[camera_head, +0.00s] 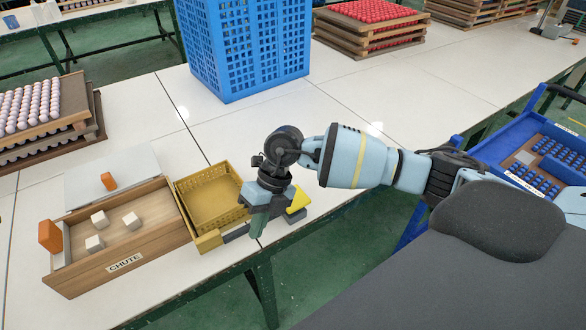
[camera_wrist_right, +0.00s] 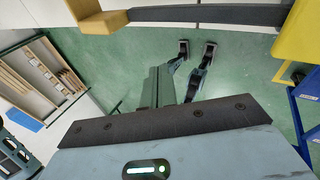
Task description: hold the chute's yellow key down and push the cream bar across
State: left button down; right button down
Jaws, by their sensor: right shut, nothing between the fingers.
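The wooden chute (camera_head: 125,262), labelled CHUTE, lies on the white table at the left. Several white cubes are on its floor. A pale upright piece (camera_head: 66,243), likely the cream bar, stands at its left end beside an orange block (camera_head: 50,236). A yellow key (camera_head: 298,199) shows just right of my right gripper (camera_head: 258,224), at the end of a dark lever (camera_head: 235,233). Its yellow surface and the lever also show at the top of the right wrist view. My right gripper is shut and empty, pointing down by the lever; contact is unclear. My left gripper is out of view.
A yellow basket (camera_head: 212,198) adjoins the chute's right end. A second orange block (camera_head: 108,181) is at the chute's back side. A tall blue crate (camera_head: 245,50) stands behind. Egg trays (camera_head: 45,110) sit at the left. The table's front edge is close to the gripper.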

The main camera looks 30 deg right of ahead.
jog(key=w+d+r+h, duration=0.1)
jog(key=w+d+h, duration=0.1)
jog(key=d, duration=0.2)
jog(key=w+d+r+m+t+h, duration=0.1)
jog(key=d+r, duration=0.1)
jog(key=d, duration=0.2)
jog(key=w+d+r+h, duration=0.2)
jog(key=d, duration=0.2)
jog(key=shift+w+d+r+t+h, duration=0.25)
jog(key=shift+w+d+t+h, duration=0.05)
jog(key=shift+d, duration=0.1)
